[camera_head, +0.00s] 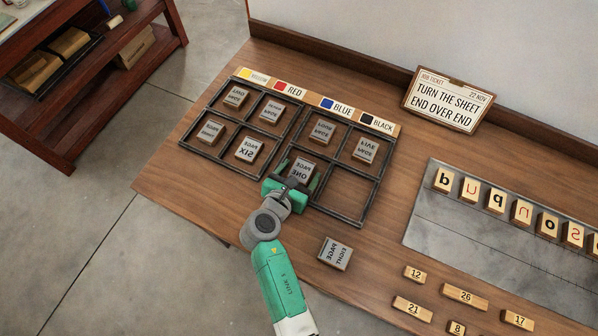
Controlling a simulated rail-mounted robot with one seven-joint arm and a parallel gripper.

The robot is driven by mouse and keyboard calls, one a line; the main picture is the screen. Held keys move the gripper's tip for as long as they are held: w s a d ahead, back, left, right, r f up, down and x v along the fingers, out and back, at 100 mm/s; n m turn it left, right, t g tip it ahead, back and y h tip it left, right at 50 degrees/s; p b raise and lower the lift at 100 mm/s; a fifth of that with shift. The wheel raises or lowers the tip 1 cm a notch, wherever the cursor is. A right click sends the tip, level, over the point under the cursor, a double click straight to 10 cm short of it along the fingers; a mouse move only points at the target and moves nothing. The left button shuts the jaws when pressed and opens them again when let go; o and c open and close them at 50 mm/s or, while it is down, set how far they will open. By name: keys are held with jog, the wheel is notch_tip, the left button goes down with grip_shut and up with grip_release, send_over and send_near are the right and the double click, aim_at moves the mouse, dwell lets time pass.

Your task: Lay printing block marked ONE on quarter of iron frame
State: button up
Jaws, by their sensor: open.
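The printing block marked PAGE ONE (303,167) is grey with mirrored lettering. It lies in the lower-left quarter of the right iron frame (364,222). My gripper (291,186) is open at the block's near edge, with a finger towards each side of it. I cannot tell whether the fingers touch it. The lower-right quarter of this frame is empty. Its upper quarters hold one block (322,131) on the left and another (365,150) on the right. My gripper hides the near left corner of the frame.
The left iron frame (219,159) holds a block in each quarter. Colour labels (318,101) line the back. A block marked EIGHT (335,253) lies on bare wood in front. Several number tiles (465,296), a letter plate (450,238) and a sign (446,103) are right.

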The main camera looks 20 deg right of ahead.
jog(key=p+v, duration=0.3)
jog(key=v, duration=0.9)
jog(key=shift+a+r+p, duration=0.1)
jog(key=shift+p, duration=0.2)
jog(key=w+a+r+m+t+y, duration=0.1)
jog(key=w+r+m+t+y, duration=0.3)
jog(key=r, duration=0.7)
jog(key=w+a+r+m+t+h, duration=0.1)
jog(key=w+a+r+m, duration=0.1)
jog(key=r+m, duration=0.75)
jog(key=w+a+r+m+t+y, duration=0.1)
jog(key=w+r+m+t+y, duration=0.15)
jog(key=r, duration=1.15)
jog(key=s+a+r+m+t+y, duration=0.1)
jog(key=s+r+m+t, duration=0.3)
jog(key=r, duration=0.9)
jog(key=s+a+r+m+t+y, duration=0.2)
jog(key=s+r+m+t, duration=0.3)
jog(key=s+r, duration=0.4)
notch_tip(320, 180, up, 4)
jog(key=shift+a+r+m+y, duration=0.1)
jog(key=shift+a+m+y, duration=0.15)
jog(key=shift+m+y, duration=0.45)
jog(key=shift+s, duration=0.15)
